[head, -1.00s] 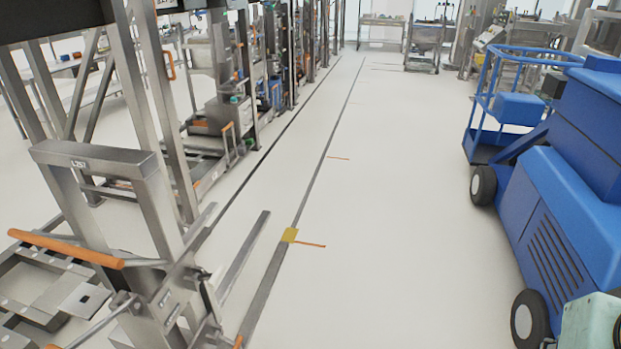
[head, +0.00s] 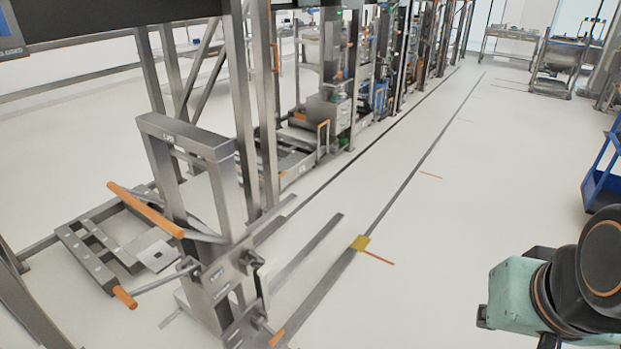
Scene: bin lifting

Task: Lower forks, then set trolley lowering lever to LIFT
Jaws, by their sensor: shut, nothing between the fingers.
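A steel lift trolley (head: 190,140) with an upright frame stands at the left of the head view. A long orange-gripped handle (head: 145,209) sticks out from its frame. A lower lever with an orange tip (head: 125,298) points left from its body. Another orange tip (head: 276,338) shows near the bottom edge; I cannot tell which lever is the lowering lever or how it is set. A long fork (head: 312,243) reaches away, low near the floor; its exact height is unclear. My arm's teal and black links show at the lower right, but my gripper is out of view.
A steel rack (head: 240,120) and several machines line the left side. A low metal frame (head: 95,260) lies left of the trolley. Part of a blue machine (head: 604,185) shows at the right edge. The middle floor is clear.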

